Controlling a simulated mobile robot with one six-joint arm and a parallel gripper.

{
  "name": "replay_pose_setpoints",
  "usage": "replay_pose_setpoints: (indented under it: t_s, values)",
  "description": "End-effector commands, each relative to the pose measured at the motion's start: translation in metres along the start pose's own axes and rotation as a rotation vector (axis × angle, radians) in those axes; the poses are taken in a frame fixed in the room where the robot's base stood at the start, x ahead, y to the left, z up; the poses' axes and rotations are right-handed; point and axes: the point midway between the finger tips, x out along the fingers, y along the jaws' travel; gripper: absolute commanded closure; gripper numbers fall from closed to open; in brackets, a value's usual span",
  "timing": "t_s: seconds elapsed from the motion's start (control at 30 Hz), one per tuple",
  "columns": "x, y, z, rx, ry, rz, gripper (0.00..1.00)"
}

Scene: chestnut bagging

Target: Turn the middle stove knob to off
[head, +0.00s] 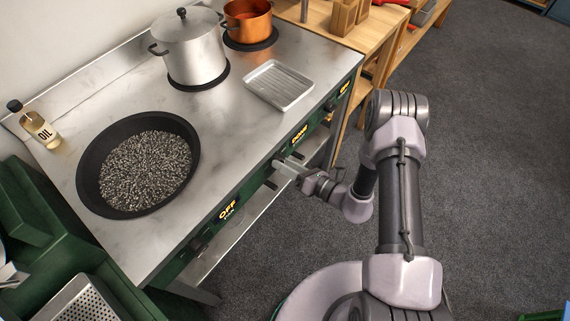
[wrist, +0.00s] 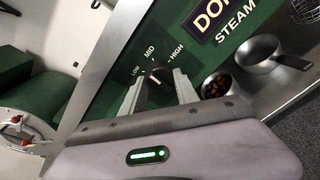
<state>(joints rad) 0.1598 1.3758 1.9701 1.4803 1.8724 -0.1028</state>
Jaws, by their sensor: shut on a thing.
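My gripper (head: 283,168) is at the green front panel of the stove, below the middle display (head: 299,134). In the wrist view, my gripper's two fingers (wrist: 156,88) are shut on the dark middle knob (wrist: 157,72), one on each side. The words LOW, MID and HIGH are printed around the knob. A pale mark on the knob's face seems to point towards MID. The part of the dial nearest my gripper is hidden, and no off mark shows there. The display beside it (wrist: 213,18) is cut off and starts with DO, with STEAM printed under it.
A wide black pan (head: 83,180) of dark grains, a steel pot (head: 192,50), a copper pot (head: 250,25) and a metal tray (head: 280,84) stand on the steel stove top (head: 215,140). An oil bottle (head: 40,128) stands at the left. Small saucepans (wrist: 262,52) show below the panel.

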Motion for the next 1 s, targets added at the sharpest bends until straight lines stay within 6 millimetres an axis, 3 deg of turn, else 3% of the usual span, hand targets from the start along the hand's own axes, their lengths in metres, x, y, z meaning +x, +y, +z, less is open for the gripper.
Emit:
replay_pose_setpoints:
  t_s: [1.0]
  values:
    - [0.0007, -0.0023, -0.0034, -0.952, -0.067, -0.1, 1.0]
